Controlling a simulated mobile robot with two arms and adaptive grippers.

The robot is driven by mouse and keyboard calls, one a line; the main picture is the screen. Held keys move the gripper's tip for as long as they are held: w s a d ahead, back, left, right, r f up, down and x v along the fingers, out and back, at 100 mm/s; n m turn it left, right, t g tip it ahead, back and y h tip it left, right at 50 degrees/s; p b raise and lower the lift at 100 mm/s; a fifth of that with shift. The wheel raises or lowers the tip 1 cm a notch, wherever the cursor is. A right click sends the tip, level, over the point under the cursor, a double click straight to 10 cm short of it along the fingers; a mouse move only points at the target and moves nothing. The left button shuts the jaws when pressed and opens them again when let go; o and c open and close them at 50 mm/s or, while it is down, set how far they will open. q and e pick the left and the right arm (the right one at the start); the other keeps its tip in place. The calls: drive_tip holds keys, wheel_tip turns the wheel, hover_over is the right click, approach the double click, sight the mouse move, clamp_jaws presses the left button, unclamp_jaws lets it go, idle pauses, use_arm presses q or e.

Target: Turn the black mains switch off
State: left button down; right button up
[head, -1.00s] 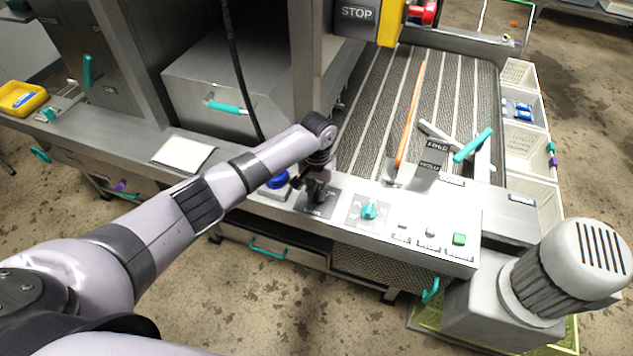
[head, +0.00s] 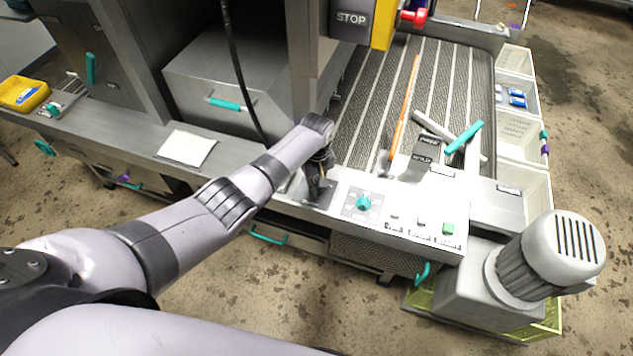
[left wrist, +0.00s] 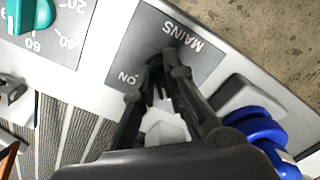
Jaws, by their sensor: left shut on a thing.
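The grey mains plate (left wrist: 145,35), lettered MAINS and ON, shows in the left wrist view on the pale control panel (head: 400,190). My left gripper (head: 316,190) reaches down onto this plate in the head view. In the left wrist view its two dark fingers (left wrist: 162,78) are closed in on the black mains switch, which they mostly hide. I cannot make out which way the switch points. My right gripper is not in view.
A teal dial (head: 363,203) sits just right of the plate, with a green button (head: 448,229) further right. A conveyor (head: 430,90) lies behind.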

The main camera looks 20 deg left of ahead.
use_arm(q)
drive_tip(key=shift+w+n, duration=0.15)
drive_tip(key=shift+n, duration=0.15)
drive_tip(key=shift+r, duration=0.1)
drive_tip(key=c, duration=1.6)
unclamp_jaws()
drive_tip(key=shift+c, duration=0.2)
wheel_tip(320, 180, up, 12)
